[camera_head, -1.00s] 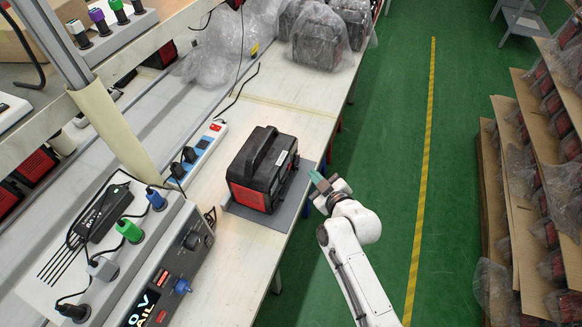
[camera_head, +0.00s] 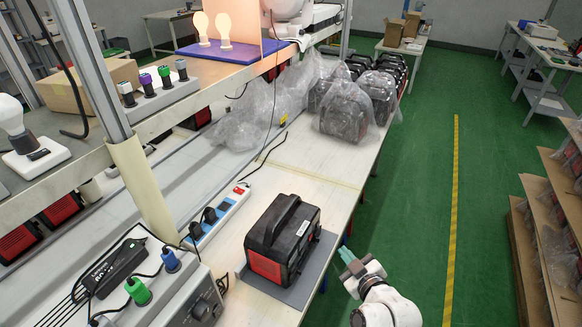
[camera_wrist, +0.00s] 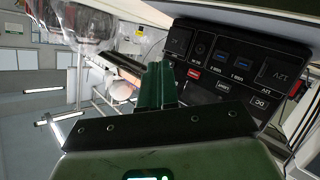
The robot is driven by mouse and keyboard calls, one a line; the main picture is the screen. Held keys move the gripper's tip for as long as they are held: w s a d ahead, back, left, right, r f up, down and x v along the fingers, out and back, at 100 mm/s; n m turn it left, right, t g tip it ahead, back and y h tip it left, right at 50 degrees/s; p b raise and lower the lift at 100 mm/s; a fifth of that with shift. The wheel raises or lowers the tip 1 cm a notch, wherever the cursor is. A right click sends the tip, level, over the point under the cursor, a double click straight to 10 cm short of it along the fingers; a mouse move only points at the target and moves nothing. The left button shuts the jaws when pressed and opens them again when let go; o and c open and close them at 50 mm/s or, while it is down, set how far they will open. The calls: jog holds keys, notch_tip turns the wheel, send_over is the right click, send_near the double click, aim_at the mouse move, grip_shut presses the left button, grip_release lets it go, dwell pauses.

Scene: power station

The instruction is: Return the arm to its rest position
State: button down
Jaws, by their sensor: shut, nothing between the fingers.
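My white arm reaches in from the bottom right of the head view. My gripper (camera_head: 347,256) has green fingers and is beside the bench, just right of the black and red power station (camera_head: 283,238), apart from it. The power station stands on a grey mat (camera_head: 318,262) on the bench. In the wrist view, the green fingers of my gripper (camera_wrist: 159,66) are together with nothing between them. The power station's port panel (camera_wrist: 225,65) with its sockets and buttons shows behind them.
A blue and white power strip (camera_head: 218,216) lies left of the power station. Plastic-wrapped units (camera_head: 347,108) stand farther back on the bench. A shelf (camera_head: 552,215) stands at right. The green floor (camera_head: 420,180) between is clear.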

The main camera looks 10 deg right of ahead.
jog(key=shift+s, duration=0.1)
jog(key=s+d+m+g+h, duration=0.1)
jog(key=s+g, duration=0.3)
jog(key=s, duration=0.8)
jog(key=s+d+m+g+h, duration=0.1)
jog(key=s+d+m+g, duration=0.2)
jog(key=s, duration=0.8)
jog(key=s+d+f+m+g, duration=0.1)
jog(key=s+m+g, duration=0.3)
jog(key=s, duration=0.8)
jog(key=shift+s+d+g+h, duration=0.3)
jog(key=shift+d+g+h, duration=0.15)
jog(key=shift+g, duration=0.75)
